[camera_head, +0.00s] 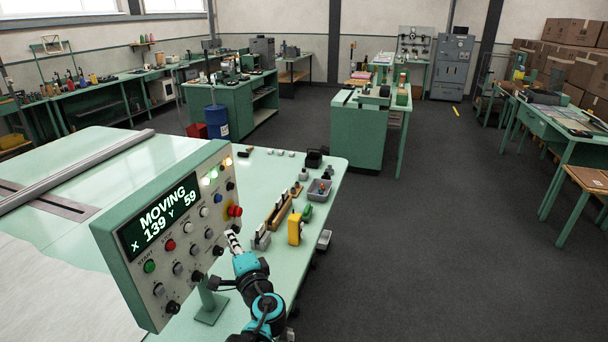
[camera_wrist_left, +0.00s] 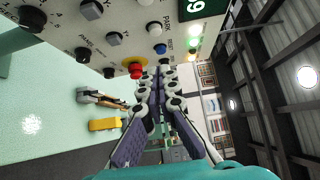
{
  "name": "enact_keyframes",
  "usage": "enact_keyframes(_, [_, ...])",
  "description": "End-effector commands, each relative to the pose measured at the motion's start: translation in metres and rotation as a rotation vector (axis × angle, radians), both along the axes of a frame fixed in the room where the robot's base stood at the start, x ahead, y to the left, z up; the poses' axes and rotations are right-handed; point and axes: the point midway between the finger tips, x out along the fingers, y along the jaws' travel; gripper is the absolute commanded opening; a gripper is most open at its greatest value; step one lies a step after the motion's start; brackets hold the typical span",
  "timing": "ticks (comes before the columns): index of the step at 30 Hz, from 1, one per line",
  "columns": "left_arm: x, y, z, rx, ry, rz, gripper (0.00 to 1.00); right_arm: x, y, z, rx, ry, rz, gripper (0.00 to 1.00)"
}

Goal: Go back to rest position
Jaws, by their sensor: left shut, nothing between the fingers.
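My left gripper (camera_head: 232,237) is shut and empty beside the right edge of the control panel (camera_head: 128,287) in the head view. The panel display (camera_head: 160,216) reads MOVING, X 139, Y 59. In the left wrist view the closed fingers (camera_wrist_left: 158,68) point at the panel face (camera_wrist_left: 115,18), near the red stop button (camera_wrist_left: 135,68). I cannot tell whether the fingertips touch the panel. The red button also shows in the head view (camera_head: 235,211), a little above the fingertips. My right gripper is not in view.
The panel stands on a pale green table (camera_head: 262,180). A yellow tool (camera_head: 294,228), a wooden holder (camera_head: 277,212) and a grey bin (camera_head: 319,190) lie to the right of my gripper. Open dark floor (camera_head: 430,240) spreads right of the table.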

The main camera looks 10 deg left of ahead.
Motion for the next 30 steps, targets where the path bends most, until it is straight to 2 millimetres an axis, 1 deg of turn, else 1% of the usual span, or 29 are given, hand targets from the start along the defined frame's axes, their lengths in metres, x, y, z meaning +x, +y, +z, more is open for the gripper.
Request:
enact_keyframes(2, [-0.004, 0.001, -0.004, -0.030, 0.001, 0.004, 0.00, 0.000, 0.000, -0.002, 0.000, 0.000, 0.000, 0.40])
enact_keyframes(5, [-0.018, 0.004, -0.019, -0.144, 0.006, 0.020, 0.00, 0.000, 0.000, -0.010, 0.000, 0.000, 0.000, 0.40])
enact_keyframes(8, [-0.044, 0.002, -0.048, -0.352, 0.018, 0.049, 0.00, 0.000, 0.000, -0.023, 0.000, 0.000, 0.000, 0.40])
enact_keyframes(10, [-0.068, -0.006, -0.074, -0.532, 0.032, 0.073, 0.00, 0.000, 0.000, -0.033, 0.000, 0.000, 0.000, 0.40])
enact_keyframes(11, [-0.078, -0.012, -0.085, -0.611, 0.039, 0.083, 0.00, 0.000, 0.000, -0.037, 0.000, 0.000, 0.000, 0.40])
enact_keyframes(12, [-0.092, -0.021, -0.100, -0.718, 0.049, 0.095, 0.00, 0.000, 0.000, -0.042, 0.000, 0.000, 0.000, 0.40])
enact_keyframes(14, [-0.113, -0.038, -0.121, -0.874, 0.067, 0.114, 0.00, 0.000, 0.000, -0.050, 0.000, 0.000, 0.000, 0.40])
enact_keyframes(15, [-0.127, -0.052, -0.134, -0.975, 0.078, 0.124, 0.00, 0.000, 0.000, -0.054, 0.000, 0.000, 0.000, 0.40])
enact_keyframes(17, [-0.147, -0.072, -0.151, -1.117, 0.098, 0.138, 0.00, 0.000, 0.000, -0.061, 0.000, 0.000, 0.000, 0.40])
enact_keyframes(18, [-0.158, -0.086, -0.160, -1.202, 0.109, 0.145, 0.00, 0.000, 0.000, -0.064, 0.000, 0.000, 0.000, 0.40])
enact_keyframes(21, [-0.182, -0.117, -0.176, -1.379, 0.138, 0.159, 0.00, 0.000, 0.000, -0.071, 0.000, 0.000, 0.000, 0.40])
enact_keyframes(24, [-0.196, -0.139, -0.183, -1.495, 0.157, 0.166, 0.00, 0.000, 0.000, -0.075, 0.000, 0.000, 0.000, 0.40])
enact_keyframes(27, [-0.203, -0.150, -0.185, -1.551, 0.166, 0.169, 0.00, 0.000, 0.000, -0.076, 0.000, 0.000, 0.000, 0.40])
enact_keyframes(30, [-0.204, -0.153, -0.184, -1.565, 0.169, 0.169, 0.00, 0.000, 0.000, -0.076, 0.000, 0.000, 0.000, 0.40])
